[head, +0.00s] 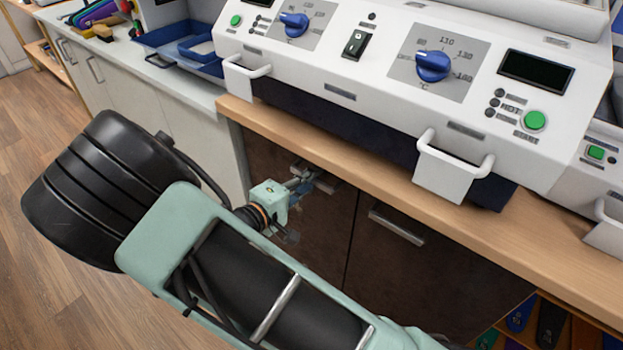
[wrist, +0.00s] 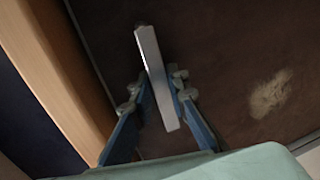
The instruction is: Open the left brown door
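The left brown door (head: 330,222) is under the wooden counter, partly hidden by my arm, and looks shut. Its metal bar handle (head: 322,177) is near its upper right. My gripper (head: 303,185) is at this handle. In the wrist view the silver handle (wrist: 148,50) runs between the two blue fingers of my gripper (wrist: 157,84), one on each side. The fingertips are close against the bar and look shut on it. The dark door face (wrist: 225,60) lies behind, with a pale worn patch.
The right brown door (head: 400,275) has its own bar handle (head: 397,226). The wooden counter edge (head: 380,178) and the white machine (head: 340,85) overhang the doors. White cabinets (head: 135,95) stand at left; wooden floor (head: 50,190) is open there.

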